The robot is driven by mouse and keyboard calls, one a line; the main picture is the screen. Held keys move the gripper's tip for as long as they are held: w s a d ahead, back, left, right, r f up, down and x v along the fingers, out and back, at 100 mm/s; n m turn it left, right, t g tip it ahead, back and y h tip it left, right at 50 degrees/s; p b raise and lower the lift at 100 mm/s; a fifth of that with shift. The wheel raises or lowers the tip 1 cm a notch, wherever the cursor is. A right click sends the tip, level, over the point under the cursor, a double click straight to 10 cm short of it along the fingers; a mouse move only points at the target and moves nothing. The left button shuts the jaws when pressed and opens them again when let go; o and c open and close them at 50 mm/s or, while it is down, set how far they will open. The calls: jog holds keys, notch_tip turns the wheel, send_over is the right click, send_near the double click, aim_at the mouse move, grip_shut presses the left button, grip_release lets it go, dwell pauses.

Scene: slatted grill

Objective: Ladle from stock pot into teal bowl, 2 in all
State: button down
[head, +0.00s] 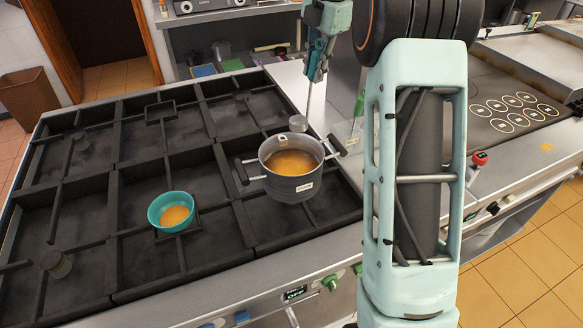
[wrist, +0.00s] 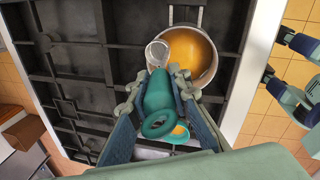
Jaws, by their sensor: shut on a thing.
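The stock pot (head: 292,188), grey with two side handles, stands on the grill and holds orange liquid. The teal bowl (head: 160,217) sits to its left on the slats with some orange liquid inside. My gripper (head: 317,68) is shut on the teal handle of the ladle (head: 298,124), which hangs roughly upright with its cup over the far rim of the pot. In the wrist view the gripper (wrist: 157,95) grips the handle, and the ladle cup (wrist: 157,52) overlaps the pot's rim. The cup looks grey; its contents are unclear. In the wrist view the bowl is partly hidden behind the handle.
The dark slatted grill (head: 140,185) has free room around the bowl and to the left. A red-topped bottle (head: 478,160) is on the right, past my arm. A shelf with coloured items is behind.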

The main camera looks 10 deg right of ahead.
jog(key=shift+s+a+r, duration=0.25)
jog(key=shift+s+r, duration=0.05)
jog(key=s+a+r+m, duration=0.2)
jog(key=s+a, duration=0.1)
jog(key=s, duration=0.2)
jog(key=shift+s+a+r, duration=0.25)
jog(key=shift+s+r, duration=0.1)
jog(key=shift+r, duration=0.05)
jog(key=shift+f, duration=0.15)
notch_tip(320, 180, down, 18)
jog(key=b, duration=1.2)
dwell(0.6)
dwell(1.0)
